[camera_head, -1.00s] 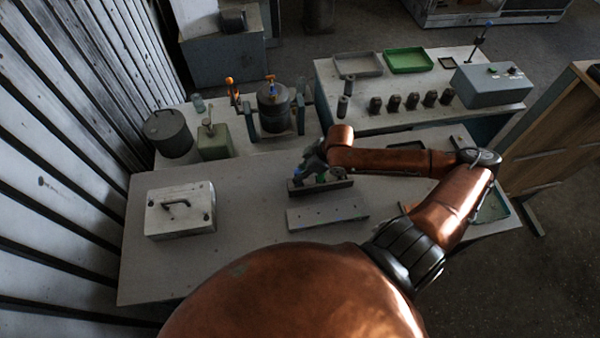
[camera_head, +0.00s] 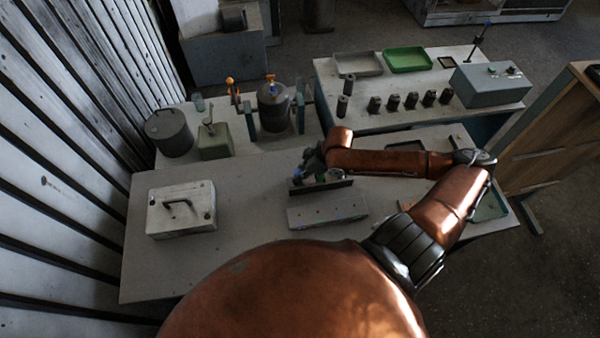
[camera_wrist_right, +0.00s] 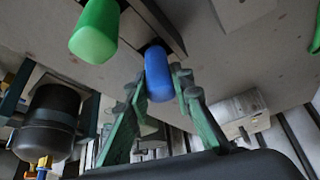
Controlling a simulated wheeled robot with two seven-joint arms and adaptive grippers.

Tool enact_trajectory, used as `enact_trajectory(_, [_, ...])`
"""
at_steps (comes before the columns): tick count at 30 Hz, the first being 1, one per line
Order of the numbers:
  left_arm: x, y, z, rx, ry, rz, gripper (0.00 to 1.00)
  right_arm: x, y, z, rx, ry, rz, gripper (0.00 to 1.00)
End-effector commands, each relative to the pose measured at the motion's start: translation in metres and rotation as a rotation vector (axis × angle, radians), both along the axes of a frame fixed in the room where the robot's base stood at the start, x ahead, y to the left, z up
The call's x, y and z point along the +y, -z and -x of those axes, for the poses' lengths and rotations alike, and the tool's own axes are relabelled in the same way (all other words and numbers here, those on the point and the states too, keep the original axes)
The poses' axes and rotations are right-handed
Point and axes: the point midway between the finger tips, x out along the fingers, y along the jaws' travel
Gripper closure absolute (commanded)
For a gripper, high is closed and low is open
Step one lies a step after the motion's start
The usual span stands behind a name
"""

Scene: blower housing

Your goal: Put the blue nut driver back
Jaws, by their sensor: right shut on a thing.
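The blue nut driver (camera_wrist_right: 158,76) shows in the right wrist view as a blue handle between the two green-grey fingers of my right gripper (camera_wrist_right: 160,88), which is shut on it. Its handle end is beside a dark rack (camera_wrist_right: 158,22); I cannot tell whether its shaft is seated there. A green-handled driver (camera_wrist_right: 95,32) is next to it. In the head view my right gripper (camera_head: 308,164) is over the left end of the dark rack (camera_head: 322,187) on the table. The fingers and arm partly hide the drivers there. My left gripper is not in view.
A pale block (camera_head: 328,211) lies just in front of the rack. A white case with a handle (camera_head: 181,209) stands at the left of the table (camera_head: 240,257). A dark motor-like cylinder (camera_head: 273,108) and a green canister (camera_head: 214,141) stand behind. The table between case and rack is clear.

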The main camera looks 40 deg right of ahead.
Motion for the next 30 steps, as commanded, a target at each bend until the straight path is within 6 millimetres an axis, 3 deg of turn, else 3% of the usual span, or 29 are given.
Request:
enact_trajectory(7, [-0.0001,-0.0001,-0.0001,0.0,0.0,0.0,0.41,0.0004,0.0,-0.0002,-0.001,0.0,-0.001,1.0])
enact_trajectory(8, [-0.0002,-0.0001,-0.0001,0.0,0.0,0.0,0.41,0.0004,0.0,-0.0002,-0.001,0.0,-0.001,0.78])
enact_trajectory(9, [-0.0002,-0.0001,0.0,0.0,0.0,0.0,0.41,0.0004,0.0,-0.0002,-0.001,0.0,-0.001,0.75])
enact_trajectory(16, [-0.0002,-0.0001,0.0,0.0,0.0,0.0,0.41,0.0005,0.0002,0.0,0.0,0.0,-0.001,0.59])
enact_trajectory(22, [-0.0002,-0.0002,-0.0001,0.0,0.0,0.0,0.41,0.0005,0.0002,0.0001,0.0,0.0,-0.001,0.58])
enact_trajectory(30, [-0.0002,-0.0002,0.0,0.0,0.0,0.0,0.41,0.0004,0.0004,0.0002,0.001,0.0,-0.001,0.41])
